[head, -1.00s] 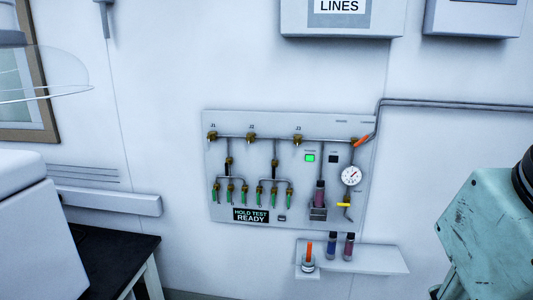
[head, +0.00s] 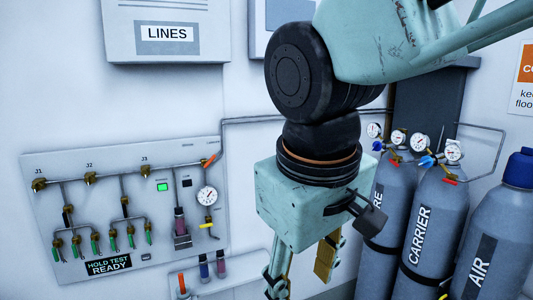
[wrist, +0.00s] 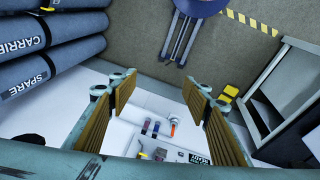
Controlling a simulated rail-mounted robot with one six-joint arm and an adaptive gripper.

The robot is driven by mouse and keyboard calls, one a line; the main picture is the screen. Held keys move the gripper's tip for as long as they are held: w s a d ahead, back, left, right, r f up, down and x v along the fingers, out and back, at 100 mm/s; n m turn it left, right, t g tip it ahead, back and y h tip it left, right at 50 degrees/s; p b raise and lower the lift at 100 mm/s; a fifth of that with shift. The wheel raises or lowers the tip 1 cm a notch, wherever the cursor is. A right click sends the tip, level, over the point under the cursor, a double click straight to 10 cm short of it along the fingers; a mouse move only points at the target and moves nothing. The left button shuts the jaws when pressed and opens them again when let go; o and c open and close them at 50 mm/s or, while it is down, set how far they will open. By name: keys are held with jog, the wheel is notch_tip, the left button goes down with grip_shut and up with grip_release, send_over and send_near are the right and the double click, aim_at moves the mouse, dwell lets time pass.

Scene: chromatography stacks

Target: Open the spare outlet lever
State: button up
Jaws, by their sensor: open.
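The spare cylinder (head: 378,215), grey with a label partly hidden behind my arm so that only "RE" reads, stands right of my gripper in the head view. On top are two round gauges, a blue handle (head: 378,146) and a red handle (head: 395,163); I cannot tell which is the outlet lever.
The carrier cylinder (head: 425,240) and air cylinder (head: 500,235) stand to the right. A wall panel (head: 110,235) with valves, a gauge and a "HOLD TEST READY" sign is on the left. A small shelf (head: 240,270) holds two vials below it. A pipe runs along the wall.

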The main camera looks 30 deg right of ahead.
jog(key=w+d+r+n+g+h+p, duration=0.25)
jog(key=w+d, duration=0.45)
jog(key=d, duration=0.7)
jog(key=w+d+r+n+g+h+p, duration=0.15)
jog(key=w+d+h+p, duration=0.4)
jog(key=d, duration=0.75)
jog(key=w+d+r+n+g+h+p, duration=0.1)
jog(key=w+d+r+g+h+p, duration=0.15)
jog(key=w+d, duration=0.85)
jog(key=n+t+h+p, duration=0.2)
jog(key=n+h+p, duration=0.3)
jog(key=n+h, duration=0.15)
send_near(393, 162)
jog(key=shift+n+g+y, duration=0.25)
jog(key=shift+n+y, duration=0.1)
jog(key=shift+y, duration=0.15)
jog(key=shift+w+a+r, duration=0.1)
jog(key=shift+w+a, duration=0.05)
jog(key=shift+a, duration=0.65)
jog(key=shift+w+a+r, duration=0.1)
jog(key=shift+w+a, duration=0.1)
jog(key=shift+a, duration=0.65)
jog(key=shift+w+a+r, duration=0.1)
jog(key=shift+w+a, duration=0.05)
jog(key=shift+a, duration=0.65)
